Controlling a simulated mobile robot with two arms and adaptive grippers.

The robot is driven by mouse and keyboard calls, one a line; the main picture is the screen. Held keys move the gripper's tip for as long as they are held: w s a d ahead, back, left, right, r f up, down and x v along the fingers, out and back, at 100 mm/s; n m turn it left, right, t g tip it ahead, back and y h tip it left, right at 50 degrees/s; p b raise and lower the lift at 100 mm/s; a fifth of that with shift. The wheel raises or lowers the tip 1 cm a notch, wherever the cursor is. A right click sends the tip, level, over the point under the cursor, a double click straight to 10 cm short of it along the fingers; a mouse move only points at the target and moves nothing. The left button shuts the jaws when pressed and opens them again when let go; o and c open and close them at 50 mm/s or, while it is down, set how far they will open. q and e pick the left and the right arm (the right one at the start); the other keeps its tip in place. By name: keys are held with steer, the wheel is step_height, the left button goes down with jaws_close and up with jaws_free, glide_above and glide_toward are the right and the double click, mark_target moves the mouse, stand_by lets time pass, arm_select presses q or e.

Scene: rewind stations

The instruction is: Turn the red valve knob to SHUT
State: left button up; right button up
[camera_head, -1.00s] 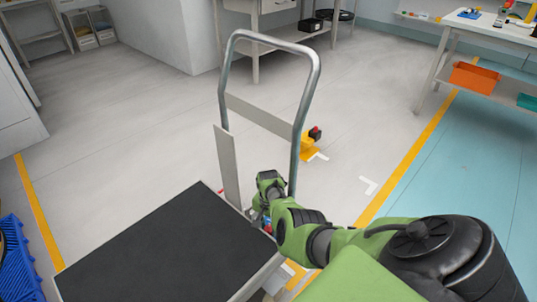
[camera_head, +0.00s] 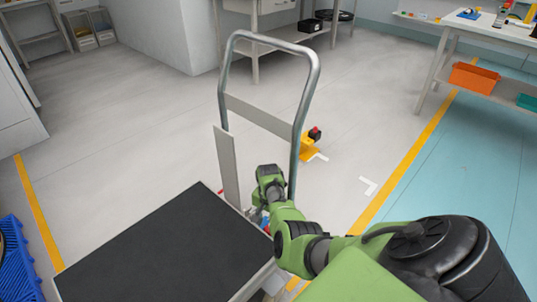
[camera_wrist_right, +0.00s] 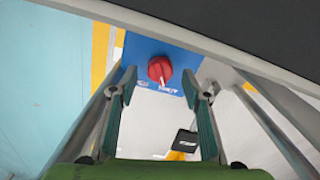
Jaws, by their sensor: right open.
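The red valve knob (camera_wrist_right: 159,69) sits on a blue panel (camera_wrist_right: 143,53) in the wrist view. A white pointer mark on the knob points down and slightly right. White lettering lies below the knob, too small to read. My right gripper (camera_wrist_right: 158,76) is open, with its two fingers apart, one on each side of the knob in the picture. I cannot tell whether they touch it. In the head view my right wrist hides most of the gripper and knob beside the cart; only small red and blue bits show. My left gripper is not in view.
A platform cart with a dark deck (camera_head: 160,245) and a tall metal handle (camera_head: 312,95) stands close to my right arm. A yellow stand (camera_head: 311,148) is behind the handle. A workbench (camera_head: 480,28) is at the right. The floor beyond the cart is mostly clear.

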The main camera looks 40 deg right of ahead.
mark_target(268, 229)
step_height(268, 229, up, 9)
stand_by(0.3)
steer(key=shift+r, duration=0.15)
stand_by(0.4)
